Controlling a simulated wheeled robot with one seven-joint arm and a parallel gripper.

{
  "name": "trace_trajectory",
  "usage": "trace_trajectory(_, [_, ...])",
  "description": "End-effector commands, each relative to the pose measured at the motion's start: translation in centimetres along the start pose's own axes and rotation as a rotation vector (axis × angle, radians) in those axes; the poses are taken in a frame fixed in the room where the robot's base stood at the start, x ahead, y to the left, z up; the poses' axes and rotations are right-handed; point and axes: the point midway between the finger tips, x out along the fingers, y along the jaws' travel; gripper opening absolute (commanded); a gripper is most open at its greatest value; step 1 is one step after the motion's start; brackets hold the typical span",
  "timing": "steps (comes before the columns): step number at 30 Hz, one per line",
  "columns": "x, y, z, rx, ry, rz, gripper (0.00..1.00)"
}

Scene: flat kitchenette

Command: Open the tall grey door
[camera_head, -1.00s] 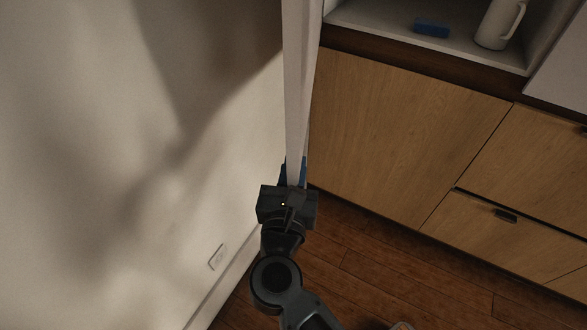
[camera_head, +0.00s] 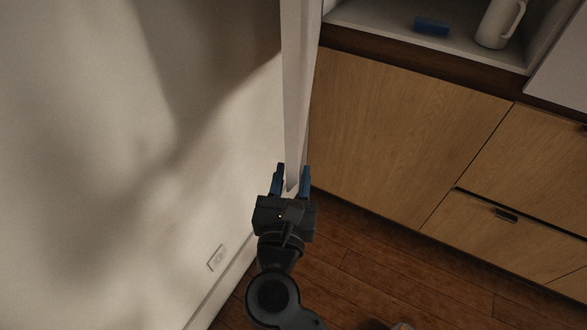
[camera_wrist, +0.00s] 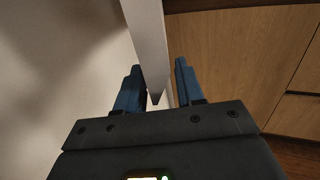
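The tall grey door (camera_head: 298,90) stands swung out and shows nearly edge-on as a narrow pale strip. It runs down between the white wall and the wooden cabinets, and its lower corner ends at my gripper. My gripper (camera_head: 293,169) is open, with one blue finger on each side of the door's edge. In the wrist view the door (camera_wrist: 148,35) comes down between the two spread fingers, with a clear gap on the right. Whether the left finger touches it, I cannot tell. No handle shows.
The white wall (camera_head: 90,150) with an outlet (camera_head: 216,258) is on the left. Wooden cabinets (camera_head: 400,120) with a drawer handle (camera_head: 506,215) stand on the right. A shelf above holds a blue block (camera_head: 431,27) and a white pitcher (camera_head: 498,24).

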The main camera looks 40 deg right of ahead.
Motion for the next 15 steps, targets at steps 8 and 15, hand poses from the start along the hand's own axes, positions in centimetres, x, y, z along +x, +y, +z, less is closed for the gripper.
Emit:
trace_trajectory(8, [-4.4, 0.1, -0.2, 0.000, 0.001, 0.003, 0.37])
trace_trajectory(15, [-5.5, 0.0, 0.0, -0.001, 0.000, 0.001, 0.37])
